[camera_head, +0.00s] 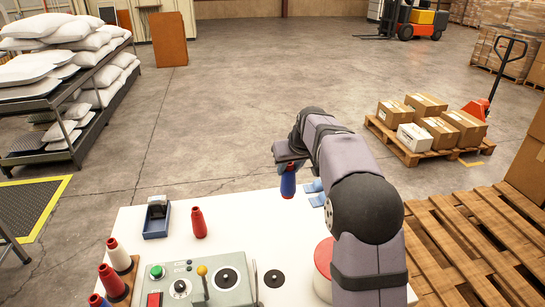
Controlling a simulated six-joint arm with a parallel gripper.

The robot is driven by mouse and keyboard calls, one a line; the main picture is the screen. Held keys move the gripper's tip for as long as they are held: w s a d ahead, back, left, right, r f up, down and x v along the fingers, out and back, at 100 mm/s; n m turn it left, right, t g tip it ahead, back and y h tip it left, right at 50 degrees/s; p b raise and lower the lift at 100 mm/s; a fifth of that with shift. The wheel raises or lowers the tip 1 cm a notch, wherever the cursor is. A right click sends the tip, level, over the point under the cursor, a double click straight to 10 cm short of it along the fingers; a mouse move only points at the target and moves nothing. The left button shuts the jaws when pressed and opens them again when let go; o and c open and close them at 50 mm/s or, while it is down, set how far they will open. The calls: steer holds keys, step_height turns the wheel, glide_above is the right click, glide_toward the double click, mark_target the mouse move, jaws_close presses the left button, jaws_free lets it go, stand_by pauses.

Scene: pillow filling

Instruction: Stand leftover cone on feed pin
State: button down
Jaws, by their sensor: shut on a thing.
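My gripper (289,163) is shut on a blue cone (288,184), which hangs below it above the far part of the white table. The cone looks roughly upright. A red cone (199,224) stands alone on the table, to the left of the held cone. I cannot tell which part is the feed pin.
A blue tray (155,222) with a small device stands at the table's left back. Light blue pieces (315,191) lie near the held cone. The table's middle is clear.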

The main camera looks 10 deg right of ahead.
mark_target(293, 180)
steer(key=s, duration=0.2)
steer(key=s+d+f+p, duration=0.1)
steer(key=shift+s, duration=0.15)
steer(key=s+a+f+n+g+y, duration=0.3)
steer(key=s+a+f+n, duration=0.1)
steer(key=s+n, duration=0.3)
steer(key=s+a+f+n+g+y, duration=0.2)
steer(key=s+a+f+n+y, duration=0.1)
steer(key=s+n, duration=0.4)
steer(key=shift+a+f+n+g+p, duration=0.4)
steer(key=shift+a+f+n, duration=0.5)
steer(key=shift+a, duration=0.1)
steer(key=shift+f, duration=0.1)
steer(key=shift+f+b, duration=0.9)
steer(key=shift+f, duration=1.3)
steer(key=shift+f+b, duration=0.35)
steer(key=shift+b, duration=0.75)
